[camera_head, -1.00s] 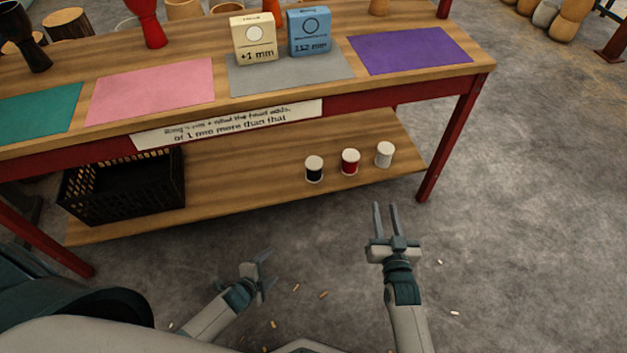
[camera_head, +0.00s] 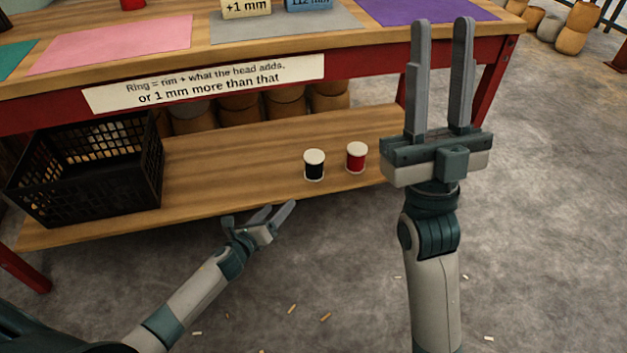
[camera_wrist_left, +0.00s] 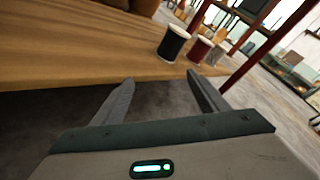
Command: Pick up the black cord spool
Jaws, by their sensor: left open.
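The black cord spool (camera_head: 314,166) has white ends and stands upright on the wooden lower shelf, near its front edge. It also shows in the left wrist view (camera_wrist_left: 173,43), ahead of the fingers and a little right of centre. My left gripper (camera_head: 280,212) is open and empty, in front of the shelf edge, below and left of the black spool and apart from it. Its fingers also show in the left wrist view (camera_wrist_left: 165,92). My right gripper (camera_head: 441,75) is open, with its fingers pointing up, and is empty at the right, close to the head camera.
A red spool (camera_head: 356,158) stands right of the black one. A white spool (camera_wrist_left: 217,54) shows beyond it in the left wrist view. A black crate (camera_head: 88,170) sits at the shelf's left. The tabletop's red front rail (camera_head: 360,72) overhangs the shelf. The shelf between crate and spools is clear.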

